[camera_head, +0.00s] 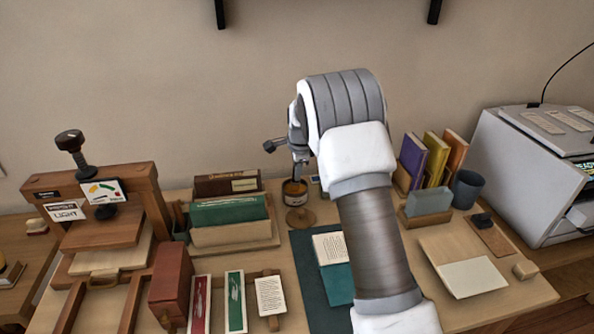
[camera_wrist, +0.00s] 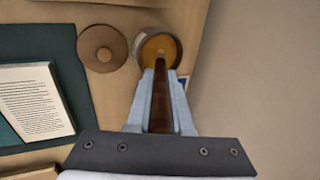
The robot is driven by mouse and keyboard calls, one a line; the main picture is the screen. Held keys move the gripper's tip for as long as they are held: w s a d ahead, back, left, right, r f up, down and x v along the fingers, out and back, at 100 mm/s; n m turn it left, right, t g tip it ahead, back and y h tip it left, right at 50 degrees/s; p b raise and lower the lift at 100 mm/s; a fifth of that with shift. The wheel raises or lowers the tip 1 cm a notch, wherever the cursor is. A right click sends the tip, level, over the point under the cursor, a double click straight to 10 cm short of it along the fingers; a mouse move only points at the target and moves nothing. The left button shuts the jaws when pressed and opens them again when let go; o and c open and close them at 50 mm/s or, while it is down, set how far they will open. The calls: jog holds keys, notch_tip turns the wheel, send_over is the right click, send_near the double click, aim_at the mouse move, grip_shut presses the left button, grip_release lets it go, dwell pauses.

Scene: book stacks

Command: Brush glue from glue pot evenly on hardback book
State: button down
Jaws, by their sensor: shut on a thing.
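The glue pot (camera_head: 295,193) is a small jar with amber contents, open at the top, on the back of the table. In the wrist view the glue pot (camera_wrist: 140,46) is straight ahead of my gripper (camera_wrist: 160,82). My gripper (camera_head: 300,168) is shut on a brush (camera_wrist: 160,100) with a dark brown handle, which points into the pot's mouth. The bristles are hidden. A teal hardback book (camera_head: 337,285) with a pale printed page lies on a dark mat. My arm covers its right side. The printed page (camera_wrist: 36,103) shows at left in the wrist view.
A round brown lid (camera_head: 300,218) lies in front of the pot. A wooden holder with green books (camera_head: 229,212) stands left, beside a wooden press (camera_head: 100,235). Upright books (camera_head: 437,158), a dark cup (camera_head: 467,188) and a grey machine (camera_head: 535,170) are right.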

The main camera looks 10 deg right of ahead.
jog(key=shift+r+p, duration=2.5)
jog(key=shift+r, duration=1)
jog(key=shift+f, duration=0.1)
jog(key=shift+s+d+f+n, duration=0.15)
jog(key=shift+s+n, duration=0.25)
jog(key=shift+s, duration=0.2)
jog(key=s+f+n+g+y+p, duration=0.1)
jog(key=s+f+n+g+y, duration=0.1)
jog(key=s+n, duration=0.6)
jog(key=s+f+n+g+y+p, duration=0.1)
jog(key=s+f+n+g+y, duration=0.1)
jog(key=s+n, duration=0.7)
jog(key=s, duration=0.6)
jog(key=shift+p, duration=0.35)
